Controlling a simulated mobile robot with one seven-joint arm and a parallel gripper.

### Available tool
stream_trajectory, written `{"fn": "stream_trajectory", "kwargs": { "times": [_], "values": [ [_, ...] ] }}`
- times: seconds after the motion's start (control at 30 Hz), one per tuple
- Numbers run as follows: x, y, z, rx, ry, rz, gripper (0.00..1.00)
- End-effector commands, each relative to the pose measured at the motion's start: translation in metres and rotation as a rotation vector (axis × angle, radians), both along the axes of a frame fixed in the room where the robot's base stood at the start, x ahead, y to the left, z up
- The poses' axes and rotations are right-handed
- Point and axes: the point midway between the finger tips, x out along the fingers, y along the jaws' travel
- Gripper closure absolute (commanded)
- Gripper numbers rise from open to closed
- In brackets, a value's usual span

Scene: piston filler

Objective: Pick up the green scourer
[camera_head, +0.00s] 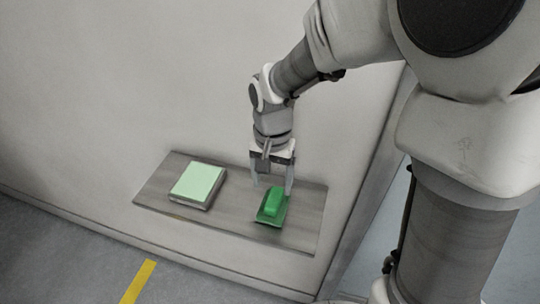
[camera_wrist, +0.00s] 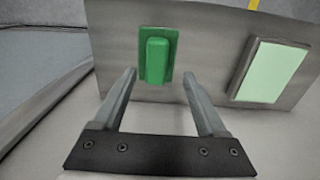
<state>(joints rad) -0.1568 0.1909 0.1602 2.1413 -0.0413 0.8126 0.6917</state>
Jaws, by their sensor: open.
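The green scourer (camera_head: 272,204) is a green block on a flat, darker green base. It lies on the right part of a grey shelf (camera_head: 235,217). In the wrist view the scourer (camera_wrist: 156,60) shows just beyond the fingertips, roughly centred between them. My gripper (camera_head: 273,187) is open and points down over the scourer. In the wrist view my gripper (camera_wrist: 158,75) has its two fingers wide apart with nothing held. I cannot tell whether the fingertips touch the scourer or its base.
A pale green pad on a grey block (camera_head: 198,184) lies on the left part of the shelf, apart from the scourer. A pale wall (camera_head: 100,90) rises behind the shelf. The floor (camera_head: 60,250) has a yellow stripe (camera_head: 138,282).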

Motion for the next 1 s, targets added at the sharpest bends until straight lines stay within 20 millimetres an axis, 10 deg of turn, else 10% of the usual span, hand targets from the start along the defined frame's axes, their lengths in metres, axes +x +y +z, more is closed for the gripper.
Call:
{"fn": "stream_trajectory", "kwargs": {
  "times": [0.77, 1.0],
  "values": [
    [-0.003, -0.005, -0.056, 0.000, -0.001, 0.001, 0.25],
    [-0.003, -0.005, -0.056, 0.000, -0.001, 0.001, 0.68]
  ]
}}
